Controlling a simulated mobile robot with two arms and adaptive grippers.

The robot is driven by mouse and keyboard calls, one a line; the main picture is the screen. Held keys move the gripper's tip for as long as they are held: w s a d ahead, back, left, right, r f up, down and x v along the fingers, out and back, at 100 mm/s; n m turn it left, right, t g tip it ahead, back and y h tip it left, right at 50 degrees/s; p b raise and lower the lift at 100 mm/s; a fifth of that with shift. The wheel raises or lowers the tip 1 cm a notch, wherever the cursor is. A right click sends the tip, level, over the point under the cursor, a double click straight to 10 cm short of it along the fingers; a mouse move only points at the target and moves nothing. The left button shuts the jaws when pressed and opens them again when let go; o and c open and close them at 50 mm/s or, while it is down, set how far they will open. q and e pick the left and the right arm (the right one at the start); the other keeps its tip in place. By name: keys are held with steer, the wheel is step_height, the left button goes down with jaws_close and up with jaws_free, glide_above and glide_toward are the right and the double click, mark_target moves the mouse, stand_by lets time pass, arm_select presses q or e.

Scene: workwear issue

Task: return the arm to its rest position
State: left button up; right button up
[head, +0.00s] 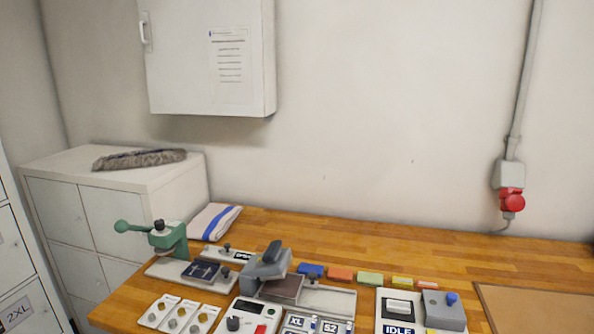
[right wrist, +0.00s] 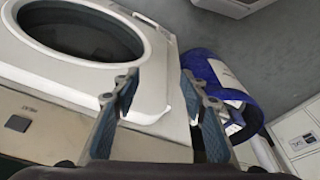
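My right gripper (right wrist: 158,90) shows in the right wrist view with its two fingers spread apart and nothing between them. It is open and empty. Beyond its fingers are a white front-loading machine with a dark round door (right wrist: 85,42) and a blue bag or bin (right wrist: 222,90) with pale contents. Neither gripper shows in the head view, and my left gripper is in no view.
A wooden workbench (head: 330,235) holds a green hand press (head: 168,238), a grey device (head: 265,268), several coloured blocks and a box labelled IDLE (head: 398,312). A white wall cabinet (head: 208,55) hangs above.

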steer(key=s+d+f+g+b, duration=0.1)
steer(key=s+f+b, duration=0.4)
steer(key=f, duration=1.4)
steer(key=s+d+f, duration=0.2)
steer(key=s+f, duration=0.9)
steer(key=s, duration=0.4)
steer(key=shift+d+f+g+b, duration=0.2)
steer(key=shift+f+g+b, duration=0.2)
steer(key=shift+b, duration=0.05)
